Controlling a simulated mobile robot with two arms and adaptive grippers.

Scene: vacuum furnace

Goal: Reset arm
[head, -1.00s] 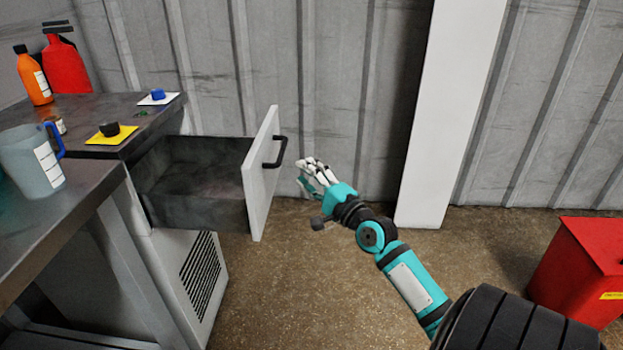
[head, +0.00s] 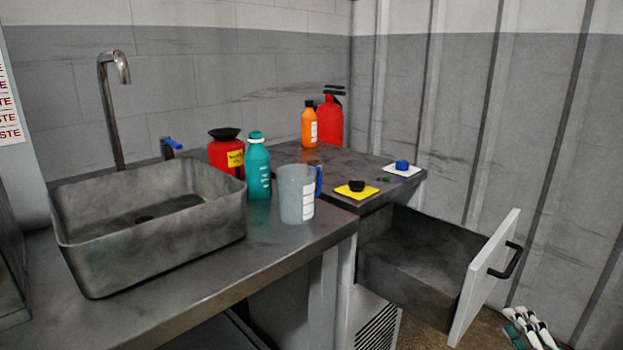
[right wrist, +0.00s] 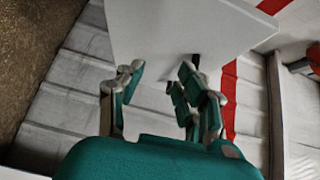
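My right gripper (head: 530,328) shows at the bottom right edge of the head view, beside the open drawer and apart from its handle. In the right wrist view my right gripper (right wrist: 160,88) has its fingers spread, with nothing between them. A pale panel (right wrist: 190,30), which looks like the drawer front, lies beyond the fingers. My left gripper is in neither view.
The drawer front (head: 485,275) stands pulled out, with a black handle (head: 506,262); the drawer looks empty. A metal sink (head: 160,250), a measuring jug (head: 296,195), a teal bottle (head: 258,170) and a fire extinguisher (head: 330,122) stand along the counters.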

